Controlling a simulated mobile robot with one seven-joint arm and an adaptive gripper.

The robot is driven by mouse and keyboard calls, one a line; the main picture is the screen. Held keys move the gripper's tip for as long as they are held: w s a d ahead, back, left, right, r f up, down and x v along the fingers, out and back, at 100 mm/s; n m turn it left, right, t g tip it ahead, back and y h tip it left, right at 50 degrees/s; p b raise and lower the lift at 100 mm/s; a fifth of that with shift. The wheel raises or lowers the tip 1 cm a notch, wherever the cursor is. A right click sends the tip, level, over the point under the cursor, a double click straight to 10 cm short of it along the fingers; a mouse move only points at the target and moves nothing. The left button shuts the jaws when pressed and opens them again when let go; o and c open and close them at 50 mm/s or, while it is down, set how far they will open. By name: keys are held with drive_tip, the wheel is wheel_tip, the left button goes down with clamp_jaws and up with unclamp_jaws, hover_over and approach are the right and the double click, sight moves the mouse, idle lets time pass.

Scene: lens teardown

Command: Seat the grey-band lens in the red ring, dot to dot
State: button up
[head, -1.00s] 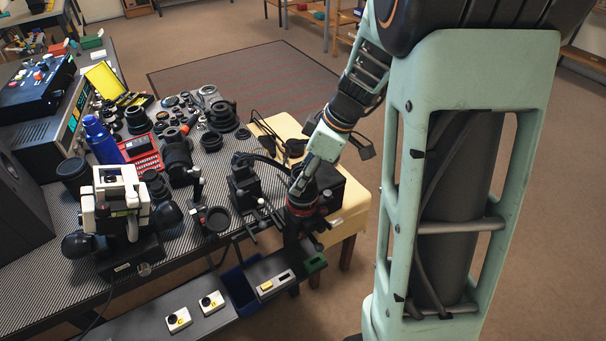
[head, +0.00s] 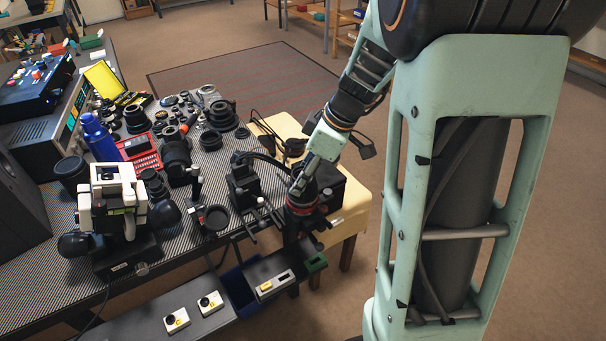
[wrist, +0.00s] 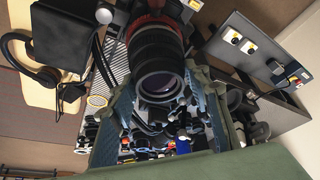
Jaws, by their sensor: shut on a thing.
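A black lens (wrist: 160,52) fills the upper middle of the wrist view, its round glass facing the camera. My gripper (wrist: 160,92) has one finger on each side of the barrel and is shut on it. A red ring (wrist: 150,22) shows behind the lens, in line with it. I cannot tell whether the lens is fully seated. In the head view, my gripper (head: 299,188) points down at the red ring (head: 301,208) at the bench's right end, and hides most of the lens.
A black box (head: 343,190) and a cream stool (head: 353,217) stand close right of the gripper. Dark stands (head: 243,185) are to its left. Many loose lenses (head: 222,112) crowd the patterned bench. A grey shelf (head: 150,325) with two white switch boxes lies in front.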

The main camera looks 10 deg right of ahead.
drive_tip(key=shift+f+b, duration=0.2)
drive_tip(key=shift+b, duration=0.15)
idle(0.4)
drive_tip(key=o, duration=1.5)
drive_tip(key=v, duration=1.2)
